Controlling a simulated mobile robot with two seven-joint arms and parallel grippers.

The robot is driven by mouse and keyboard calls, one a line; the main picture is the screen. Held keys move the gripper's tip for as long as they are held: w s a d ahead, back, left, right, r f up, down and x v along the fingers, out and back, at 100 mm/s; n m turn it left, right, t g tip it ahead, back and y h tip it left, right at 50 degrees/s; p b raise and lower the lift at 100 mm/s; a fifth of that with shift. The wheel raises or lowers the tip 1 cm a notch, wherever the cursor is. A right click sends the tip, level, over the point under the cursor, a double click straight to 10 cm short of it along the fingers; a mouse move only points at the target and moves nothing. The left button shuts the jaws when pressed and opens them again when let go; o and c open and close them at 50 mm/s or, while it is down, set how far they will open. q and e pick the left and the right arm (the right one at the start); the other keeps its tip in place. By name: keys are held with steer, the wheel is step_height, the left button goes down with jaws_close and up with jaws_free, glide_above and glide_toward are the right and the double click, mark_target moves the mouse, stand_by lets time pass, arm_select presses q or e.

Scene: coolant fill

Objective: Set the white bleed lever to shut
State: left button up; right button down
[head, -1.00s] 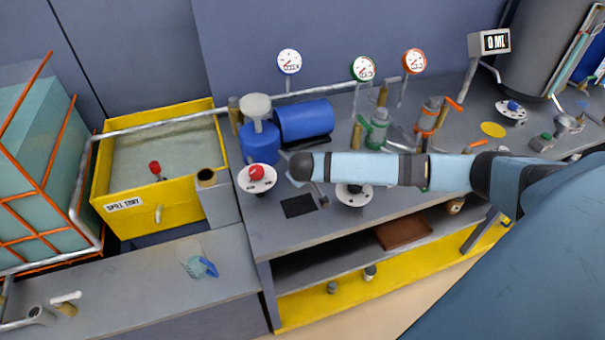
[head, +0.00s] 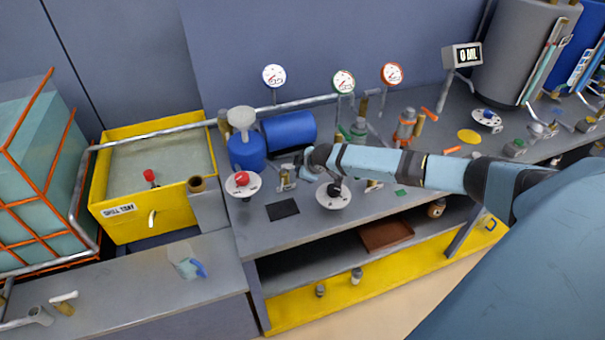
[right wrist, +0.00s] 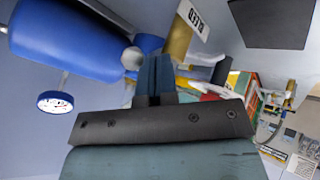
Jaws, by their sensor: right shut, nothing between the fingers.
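In the right wrist view a BLEED plate (right wrist: 192,22) stands beside a brass valve body (right wrist: 178,45). A white lever-like piece (right wrist: 206,59) reaches out from it, close to my fingertips. I cannot tell whether they touch it, nor its exact setting. My right gripper (right wrist: 155,70) is shut and empty, with its blue fingers together. In the head view my right gripper (head: 306,165) is over the bench between the red knob and the black knob, near a small metal fitting (head: 286,178). My left gripper is not in view.
A blue cylinder (head: 290,131) lies behind my right gripper. The red knob (head: 242,180) and black knob (head: 334,191) on white dials flank it. A black plate (head: 283,210) lies in front. A white-handled fitting (head: 63,298) is on the left bench.

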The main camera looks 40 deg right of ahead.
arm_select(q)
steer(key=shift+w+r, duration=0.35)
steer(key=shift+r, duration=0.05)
arm_select(e)
steer(key=shift+w+d, duration=0.4)
steer(key=shift+d, duration=0.05)
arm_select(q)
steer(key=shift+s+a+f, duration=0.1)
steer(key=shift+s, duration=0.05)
arm_select(e)
steer(key=shift+d, duration=0.15)
